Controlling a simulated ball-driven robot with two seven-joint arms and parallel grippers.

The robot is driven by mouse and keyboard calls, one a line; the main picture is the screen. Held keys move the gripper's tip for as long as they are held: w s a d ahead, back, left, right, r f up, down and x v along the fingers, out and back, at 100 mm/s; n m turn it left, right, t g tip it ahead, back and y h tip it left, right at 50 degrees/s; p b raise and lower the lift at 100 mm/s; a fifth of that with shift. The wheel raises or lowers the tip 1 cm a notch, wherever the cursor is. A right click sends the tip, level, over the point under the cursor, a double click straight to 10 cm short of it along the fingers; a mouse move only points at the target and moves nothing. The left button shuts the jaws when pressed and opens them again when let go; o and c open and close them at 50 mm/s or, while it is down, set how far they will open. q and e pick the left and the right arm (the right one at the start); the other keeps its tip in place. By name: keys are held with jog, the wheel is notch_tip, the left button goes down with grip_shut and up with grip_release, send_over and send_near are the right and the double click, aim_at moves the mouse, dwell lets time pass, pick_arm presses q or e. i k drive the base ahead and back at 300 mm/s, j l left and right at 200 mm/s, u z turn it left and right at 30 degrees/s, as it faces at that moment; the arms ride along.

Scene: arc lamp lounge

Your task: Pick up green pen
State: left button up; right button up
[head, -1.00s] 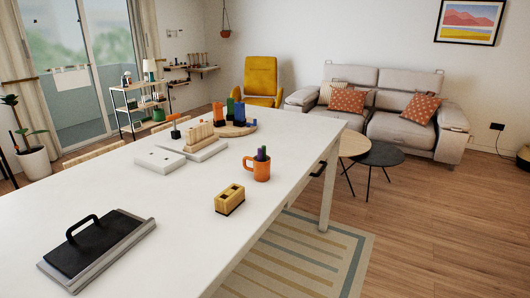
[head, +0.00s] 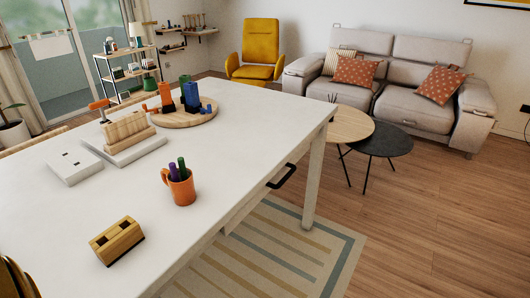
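An orange mug (head: 181,188) stands upright on the white table, near its right edge. Two pens stick up out of the mug. One looks dark green, the green pen (head: 183,168), and the other is a purple pen (head: 173,172). Their lower ends are hidden inside the mug. Neither of my grippers shows in the head view.
A wooden block with slots (head: 117,241) sits in front of the mug on the white table (head: 215,150). Behind are a white box (head: 74,168), a wooden rack on a pale base (head: 125,130) and a round board (head: 205,117) with coloured pieces. A brown curved thing is cut off at lower left.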

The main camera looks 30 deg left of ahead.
aim_at(181, 160)
jog(key=i+l, duration=0.1)
jog(key=i, duration=0.45)
jog(key=i+u, duration=0.1)
jog(key=i, duration=0.45)
jog(key=i+l+u, duration=0.1)
jog(key=i+u, duration=0.15)
jog(key=u, duration=0.2)
jog(key=i+l+u, duration=0.2)
jog(key=u, duration=0.25)
jog(key=i+l+u, duration=0.3)
jog(key=u, duration=0.15)
